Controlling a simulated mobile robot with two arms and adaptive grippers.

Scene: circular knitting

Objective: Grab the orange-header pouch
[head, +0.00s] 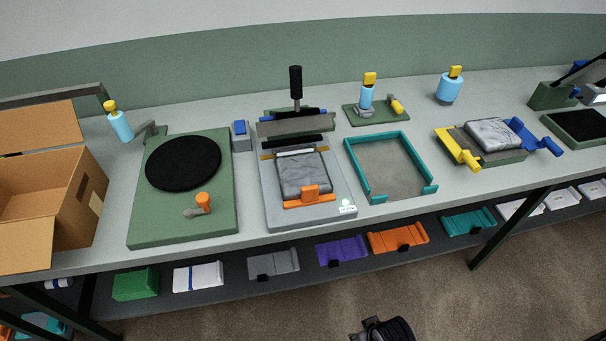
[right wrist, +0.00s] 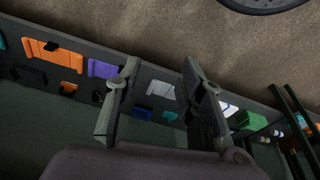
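A grey pouch (head: 303,173) with an orange piece (head: 310,194) along its front edge lies flat on the grey press base (head: 271,205) at the middle of the bench. The raised bar of the press (head: 296,125) is behind it. The orange piece has a small upright tab. In the right wrist view my right gripper (right wrist: 160,66) is open, with nothing between its fingers. It looks over the lower shelf and the floor, and the pouch is not in that view. My left gripper is in neither view.
A teal frame (head: 349,172) stands right of the press, and a green base with a black disc (head: 183,163) stands left. Another grey pouch (head: 494,134) lies between yellow and blue parts. A cardboard box (head: 75,205) is at far left. Coloured trays line the lower shelf (head: 215,306).

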